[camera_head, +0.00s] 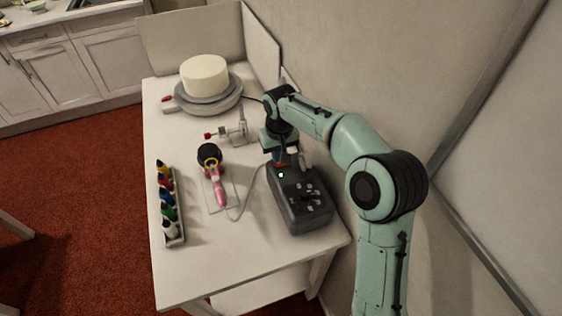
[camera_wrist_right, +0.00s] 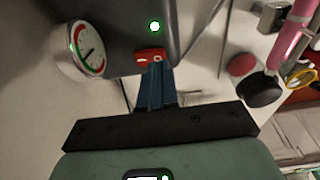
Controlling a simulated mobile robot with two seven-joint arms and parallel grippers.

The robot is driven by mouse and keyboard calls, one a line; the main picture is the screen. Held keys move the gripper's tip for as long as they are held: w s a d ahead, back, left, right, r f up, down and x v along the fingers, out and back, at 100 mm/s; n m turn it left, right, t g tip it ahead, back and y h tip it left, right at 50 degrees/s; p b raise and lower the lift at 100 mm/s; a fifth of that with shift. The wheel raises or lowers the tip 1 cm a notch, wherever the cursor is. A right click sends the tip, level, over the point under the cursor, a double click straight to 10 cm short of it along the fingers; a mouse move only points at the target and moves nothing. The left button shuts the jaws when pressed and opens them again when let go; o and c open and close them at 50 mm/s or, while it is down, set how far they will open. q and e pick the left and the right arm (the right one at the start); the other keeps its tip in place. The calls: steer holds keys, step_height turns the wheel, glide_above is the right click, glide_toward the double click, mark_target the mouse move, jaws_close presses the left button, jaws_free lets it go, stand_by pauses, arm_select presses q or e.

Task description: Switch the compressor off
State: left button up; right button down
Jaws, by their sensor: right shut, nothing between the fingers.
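The compressor (camera_head: 308,208) is a dark grey box on the right side of the white table. Its green lamp (camera_head: 281,175) is lit, and the lamp also glows in the right wrist view (camera_wrist_right: 154,27). The red rocker switch (camera_wrist_right: 149,54) sits beside the lamp, with white marks on it. My right gripper (camera_head: 277,160) is shut and empty, pointing down at the switch end of the compressor. In the right wrist view its blue fingertips (camera_wrist_right: 156,66) are right at the switch and overlap its edge; I cannot tell whether they touch. My left gripper is not in view.
A round gauge (camera_wrist_right: 85,50) stands beside the switch. A pink airbrush (camera_head: 218,190) with a hose lies left of the compressor. A rack of colour bottles (camera_head: 175,238) lines the table's left edge. A white cake (camera_head: 205,75) stands on a turntable behind. The front table area is clear.

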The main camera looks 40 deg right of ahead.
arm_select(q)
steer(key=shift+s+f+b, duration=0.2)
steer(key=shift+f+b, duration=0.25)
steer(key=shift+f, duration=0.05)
arm_select(e)
steer(key=shift+f, duration=0.8)
steer(key=shift+r+p, duration=1.2)
steer(key=shift+r, duration=0.35)
arm_select(q)
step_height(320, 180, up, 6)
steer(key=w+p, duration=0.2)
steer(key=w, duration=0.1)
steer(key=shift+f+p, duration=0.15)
steer(key=shift+p, duration=0.15)
arm_select(e)
step_height(320, 180, up, 4)
steer(key=shift+f, duration=0.1)
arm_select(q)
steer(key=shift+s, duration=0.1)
